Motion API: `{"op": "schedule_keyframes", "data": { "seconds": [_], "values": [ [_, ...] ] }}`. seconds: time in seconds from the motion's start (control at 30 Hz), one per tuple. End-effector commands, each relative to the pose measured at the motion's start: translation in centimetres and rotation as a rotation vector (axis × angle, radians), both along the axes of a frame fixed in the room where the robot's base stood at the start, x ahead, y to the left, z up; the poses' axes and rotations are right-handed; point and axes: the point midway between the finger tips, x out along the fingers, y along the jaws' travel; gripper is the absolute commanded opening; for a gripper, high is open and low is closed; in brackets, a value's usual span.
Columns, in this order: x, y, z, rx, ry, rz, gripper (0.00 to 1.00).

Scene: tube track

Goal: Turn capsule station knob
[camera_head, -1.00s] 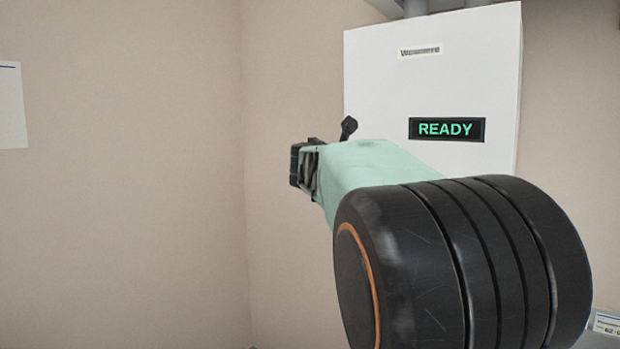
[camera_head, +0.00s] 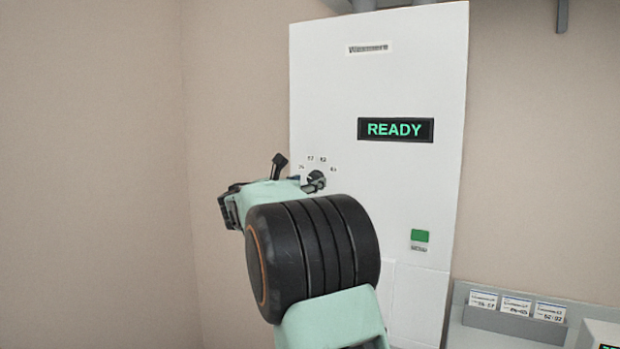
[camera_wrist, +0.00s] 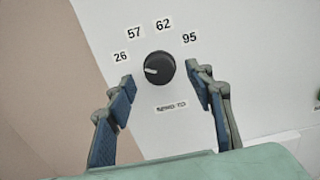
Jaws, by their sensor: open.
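The capsule station (camera_head: 330,100) is a tall white wall cabinet with a lit "READY" display (camera_head: 395,129). Its black round knob (camera_head: 316,178) shows just right of my gripper, partly hidden by it. In the wrist view the knob (camera_wrist: 159,68) has a white pointer mark aimed left, below the label 26. Labels 26, 57, 62 and 95 arc over it. My gripper (camera_wrist: 168,85) is open, its blue-padded fingers on either side of the knob's lower part in the picture. I cannot tell how far the fingertips are from the panel; no contact is visible.
A green button (camera_head: 419,236) sits lower right on the cabinet. A grey shelf (camera_head: 500,325) with several label cards (camera_head: 517,305) stands at the right. The wall at the left is bare and free.

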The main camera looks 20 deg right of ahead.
Motion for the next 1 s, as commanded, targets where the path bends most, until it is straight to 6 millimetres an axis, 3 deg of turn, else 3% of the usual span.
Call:
{"op": "schedule_keyframes", "data": {
  "seconds": [0.2, 0.5, 0.87, 1.0],
  "values": [
    [1.2, -1.5, 0.0, 0.001, 0.001, 0.001, 0.48],
    [1.3, -1.6, 0.0, 0.001, 0.001, 0.001, 0.48],
    [1.3, -1.6, 0.0, 0.001, 0.001, 0.001, 0.09],
    [1.3, -1.6, 0.0, 0.003, -0.002, 0.001, 0.06]
  ]
}}
